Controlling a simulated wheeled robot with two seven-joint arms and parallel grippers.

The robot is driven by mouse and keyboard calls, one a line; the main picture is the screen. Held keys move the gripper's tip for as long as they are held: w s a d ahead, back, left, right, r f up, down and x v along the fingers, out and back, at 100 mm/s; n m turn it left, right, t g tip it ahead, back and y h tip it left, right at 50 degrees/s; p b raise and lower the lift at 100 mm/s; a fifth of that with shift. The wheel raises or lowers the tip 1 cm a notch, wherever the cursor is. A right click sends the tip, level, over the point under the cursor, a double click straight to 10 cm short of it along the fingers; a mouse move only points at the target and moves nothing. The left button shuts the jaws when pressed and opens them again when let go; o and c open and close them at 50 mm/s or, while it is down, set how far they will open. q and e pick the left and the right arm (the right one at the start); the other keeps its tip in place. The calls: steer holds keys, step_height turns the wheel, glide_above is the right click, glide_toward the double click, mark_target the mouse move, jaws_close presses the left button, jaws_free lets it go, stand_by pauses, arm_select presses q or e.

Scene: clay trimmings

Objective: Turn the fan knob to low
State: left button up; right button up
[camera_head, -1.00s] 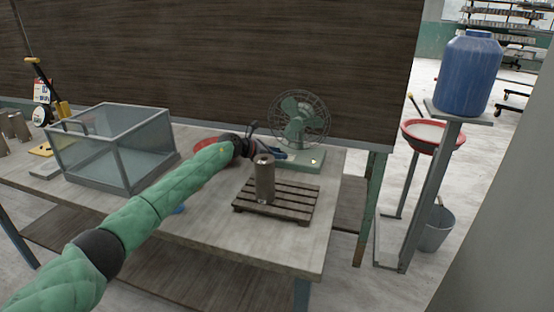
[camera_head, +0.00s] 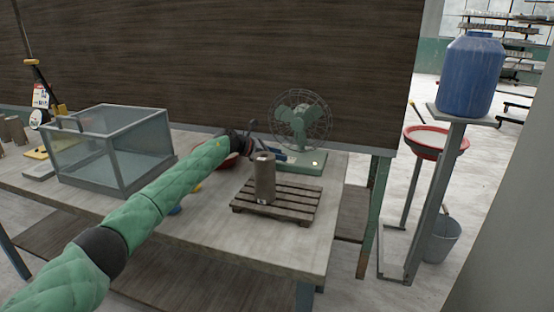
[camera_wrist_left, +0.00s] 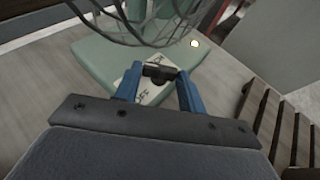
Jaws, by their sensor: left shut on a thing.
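A green desk fan (camera_head: 300,122) with a wire guard stands at the back right of the table, on a flat green base (camera_head: 305,166). In the left wrist view the fan base (camera_wrist_left: 97,57) carries a pale dial plate (camera_wrist_left: 165,93) with dark lettering, of which "OFF" can be read. My left gripper (camera_wrist_left: 160,78) has its blue fingers on either side of the dark fan knob (camera_wrist_left: 160,71) and is shut on it. In the head view the left gripper (camera_head: 270,154) reaches the front of the fan base. The knob's exact setting is partly hidden. My right gripper is not in view.
A brown cylinder (camera_head: 264,178) stands on a slatted wooden board (camera_head: 300,202) just in front of the fan. A clear box (camera_head: 110,150) stands at the left of the table (camera_head: 235,235). A red bowl lies partly behind my left arm.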

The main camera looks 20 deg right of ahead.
arm_select(q)
steer(key=shift+r, duration=0.1)
stand_by(0.4)
steer(key=o, duration=1)
steer(key=shift+b+v, duration=0.55)
steer(key=shift+v, duration=3.3)
steer(key=shift+w, duration=0.1)
